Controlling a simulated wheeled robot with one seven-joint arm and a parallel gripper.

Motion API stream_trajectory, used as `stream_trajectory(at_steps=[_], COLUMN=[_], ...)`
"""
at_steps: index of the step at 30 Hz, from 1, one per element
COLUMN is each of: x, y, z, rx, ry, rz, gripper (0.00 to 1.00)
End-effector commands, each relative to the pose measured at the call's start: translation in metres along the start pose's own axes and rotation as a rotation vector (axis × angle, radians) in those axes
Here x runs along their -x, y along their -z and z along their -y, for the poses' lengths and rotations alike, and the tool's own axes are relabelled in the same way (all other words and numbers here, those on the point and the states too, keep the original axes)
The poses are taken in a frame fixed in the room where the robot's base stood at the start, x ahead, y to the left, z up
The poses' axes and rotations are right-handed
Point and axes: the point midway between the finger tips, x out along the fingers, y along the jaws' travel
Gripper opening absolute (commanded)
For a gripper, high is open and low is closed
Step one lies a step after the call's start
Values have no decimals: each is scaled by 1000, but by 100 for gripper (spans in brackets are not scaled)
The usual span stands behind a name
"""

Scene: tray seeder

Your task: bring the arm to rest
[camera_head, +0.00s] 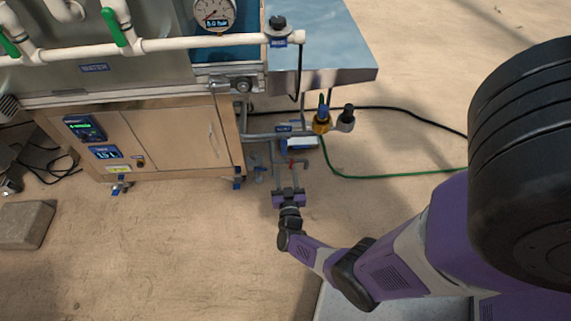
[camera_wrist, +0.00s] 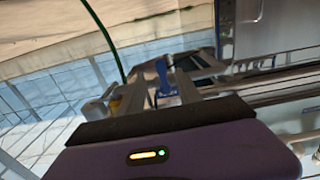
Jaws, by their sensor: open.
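My arm (camera_head: 395,270) reaches from the right edge of the head view down and left, over the floor. It is extended and bent, with my gripper (camera_head: 288,182) in front of the machine's lower right end. The gripper points toward the pipework there, is open, and appears to hold nothing. In the wrist view its purple body (camera_wrist: 190,155) fills the bottom. I cannot tell whether it touches the pipework.
The seeder's wooden cabinet (camera_head: 170,143) stands left of the gripper. A blue-topped table end (camera_head: 335,45) overhangs behind it. A yellow-and-blue valve (camera_head: 321,120) and a green hose (camera_head: 390,176) are to the right. A stone block (camera_head: 24,225) lies far left. Open floor (camera_head: 170,260) is in front.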

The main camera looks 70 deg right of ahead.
Motion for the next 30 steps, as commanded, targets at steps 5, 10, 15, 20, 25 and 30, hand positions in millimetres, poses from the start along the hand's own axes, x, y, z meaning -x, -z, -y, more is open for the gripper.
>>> stream_trajectory(at_steps=[5, 10, 15, 20, 25, 30], x=[2, 2, 2, 2, -13, -12], y=[0, 0, 0, -1, 15, 62], z=[0, 0, 0, 1, 35, 69], rx=[0, 0, 0, -15, -95, -136], ry=[0, 0, 0, 3, 94, 275], rz=[-1, 0, 0, 5, 7, -38], gripper=[41, 41, 41, 41, 41, 41])
